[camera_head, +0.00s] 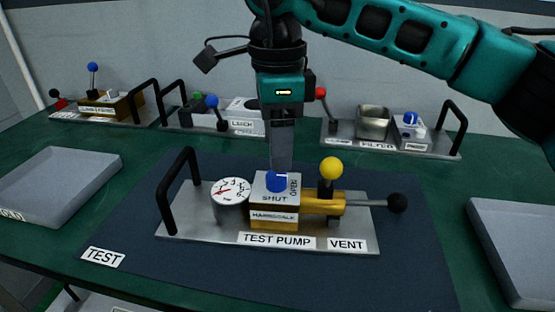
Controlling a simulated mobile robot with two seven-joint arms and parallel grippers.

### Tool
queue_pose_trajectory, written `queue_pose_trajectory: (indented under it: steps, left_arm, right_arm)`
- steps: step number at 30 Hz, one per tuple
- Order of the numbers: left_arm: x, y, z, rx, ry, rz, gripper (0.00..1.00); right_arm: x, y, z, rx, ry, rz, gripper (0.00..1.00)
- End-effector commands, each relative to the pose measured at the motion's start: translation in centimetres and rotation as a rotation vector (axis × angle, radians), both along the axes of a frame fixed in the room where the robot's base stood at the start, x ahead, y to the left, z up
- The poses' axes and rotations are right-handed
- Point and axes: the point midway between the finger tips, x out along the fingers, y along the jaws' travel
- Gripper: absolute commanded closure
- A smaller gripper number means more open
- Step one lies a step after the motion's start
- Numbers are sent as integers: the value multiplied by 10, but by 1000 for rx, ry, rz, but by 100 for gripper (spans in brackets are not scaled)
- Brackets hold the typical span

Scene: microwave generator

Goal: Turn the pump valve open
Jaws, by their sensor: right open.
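The test pump (205,226) stands on the dark mat in the middle of the table. Its blue valve knob (276,181) sits on a block with the labels SHUT and OPEN. A round gauge (231,191) is left of the block, and a yellow-topped vent handle (331,169) is to its right. Contact cannot be told. My left gripper is not in view.
A black carry handle (166,204) rises at the pump's left end. Grey trays stand at the left (62,183) and right (520,240). Several other stations line the back, including the filter station (385,147).

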Motion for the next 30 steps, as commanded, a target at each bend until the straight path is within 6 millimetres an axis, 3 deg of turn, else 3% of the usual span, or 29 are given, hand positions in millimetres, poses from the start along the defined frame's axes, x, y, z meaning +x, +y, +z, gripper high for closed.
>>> queue_pose_trajectory:
  steps: [1, 6, 12, 30]
  left_arm:
    - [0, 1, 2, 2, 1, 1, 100]
    - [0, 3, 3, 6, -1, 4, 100]
    - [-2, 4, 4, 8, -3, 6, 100]
    - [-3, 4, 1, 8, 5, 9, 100]
  right_arm:
    - [1, 0, 14, 2, -5, 0, 39]
    - [0, 1, 49, 0, -3, 1, 39]
    - [0, 0, 72, 0, -1, 0, 39]
    - [0, 0, 76, 0, 0, 2, 39]
